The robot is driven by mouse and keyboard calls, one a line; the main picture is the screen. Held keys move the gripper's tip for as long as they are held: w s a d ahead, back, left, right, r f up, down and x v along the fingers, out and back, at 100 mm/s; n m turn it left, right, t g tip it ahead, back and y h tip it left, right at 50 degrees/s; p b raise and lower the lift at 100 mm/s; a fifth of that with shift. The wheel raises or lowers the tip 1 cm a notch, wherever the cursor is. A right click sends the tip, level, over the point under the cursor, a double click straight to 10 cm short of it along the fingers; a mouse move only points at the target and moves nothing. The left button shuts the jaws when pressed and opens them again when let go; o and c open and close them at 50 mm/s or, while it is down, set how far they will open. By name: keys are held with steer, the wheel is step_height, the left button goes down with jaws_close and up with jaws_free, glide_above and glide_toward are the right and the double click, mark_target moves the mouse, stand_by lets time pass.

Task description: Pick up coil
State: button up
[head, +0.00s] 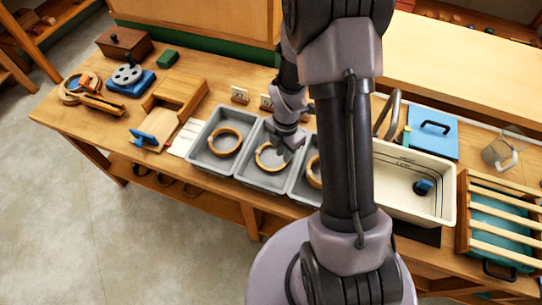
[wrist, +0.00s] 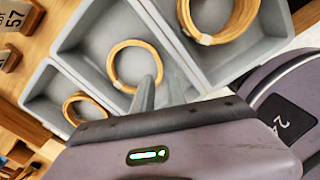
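Three tan ring-shaped coils lie one in each of three grey trays. In the head view the left coil (head: 211,143) is in the left tray (head: 196,151), the middle coil (head: 259,160) in the middle tray (head: 246,172), and the right coil (head: 310,172) is partly hidden by my arm. My gripper (head: 284,153) hangs over the middle tray, by the right side of its coil. In the wrist view the fingers (wrist: 158,88) point toward the middle coil (wrist: 111,66) and overlap its edge. No coil is visibly between them; their opening is unclear.
Small number tags (head: 240,95) stand behind the trays. A wooden holder (head: 175,95) is to their left. A white basin (head: 390,208) with a tap is to the right, then a slatted wooden crate (head: 464,215) and a blue box (head: 430,137).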

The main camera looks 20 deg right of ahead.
mark_target(282, 166)
step_height(282, 166, down, 8)
steer(key=b, duration=0.3)
steer(key=shift+r, duration=0.15)
jaws_close()
